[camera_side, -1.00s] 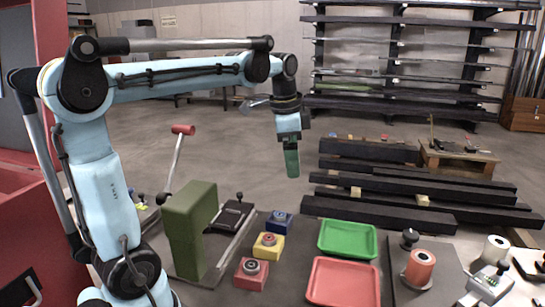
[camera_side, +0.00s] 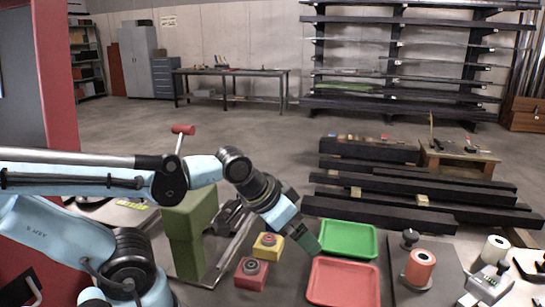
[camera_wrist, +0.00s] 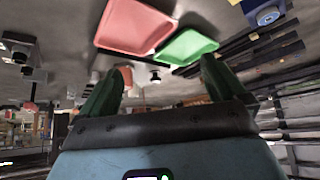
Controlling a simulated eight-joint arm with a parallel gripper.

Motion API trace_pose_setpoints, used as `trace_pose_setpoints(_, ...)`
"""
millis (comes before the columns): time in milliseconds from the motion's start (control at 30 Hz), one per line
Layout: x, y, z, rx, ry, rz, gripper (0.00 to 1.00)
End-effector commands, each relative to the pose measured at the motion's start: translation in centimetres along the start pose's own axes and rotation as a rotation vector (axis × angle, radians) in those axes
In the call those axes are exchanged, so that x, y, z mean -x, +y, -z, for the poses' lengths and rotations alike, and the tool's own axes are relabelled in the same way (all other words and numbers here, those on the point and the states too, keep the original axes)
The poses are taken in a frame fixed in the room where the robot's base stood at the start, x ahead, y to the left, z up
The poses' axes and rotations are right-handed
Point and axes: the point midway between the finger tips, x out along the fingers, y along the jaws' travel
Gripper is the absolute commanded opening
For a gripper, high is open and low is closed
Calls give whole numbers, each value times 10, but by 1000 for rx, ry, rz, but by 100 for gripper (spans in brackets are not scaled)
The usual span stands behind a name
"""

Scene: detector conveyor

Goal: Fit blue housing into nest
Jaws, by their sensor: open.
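The blue housing (camera_wrist: 267,17) shows in the wrist view at the top right, with a round dark fitting on its face. In the side view it is hidden behind my wrist. The housing lies off to one side of the fingers. I cannot tell which fixture is the nest.
A yellow housing (camera_side: 268,246) and a red housing (camera_side: 251,273) stand left of the green tray (camera_side: 348,239) and red tray (camera_side: 343,282). A tall green block (camera_side: 184,245) stands further left. An orange spool (camera_side: 419,268) stands on a dark plate at right.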

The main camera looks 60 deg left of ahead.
Motion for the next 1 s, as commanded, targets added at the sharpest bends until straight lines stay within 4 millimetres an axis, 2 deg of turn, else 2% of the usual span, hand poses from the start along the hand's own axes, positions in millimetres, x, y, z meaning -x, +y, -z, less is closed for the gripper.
trace_pose_setpoints(233,0,-3,3,11,-12,7,98)
trace_pose_setpoints(367,2,-17,17,62,-60,32,98)
trace_pose_setpoints(567,-2,-56,47,202,-195,91,98)
trace_pose_setpoints(700,-10,-89,64,310,-292,129,98)
trace_pose_setpoints(1000,-36,-167,79,541,-488,192,98)
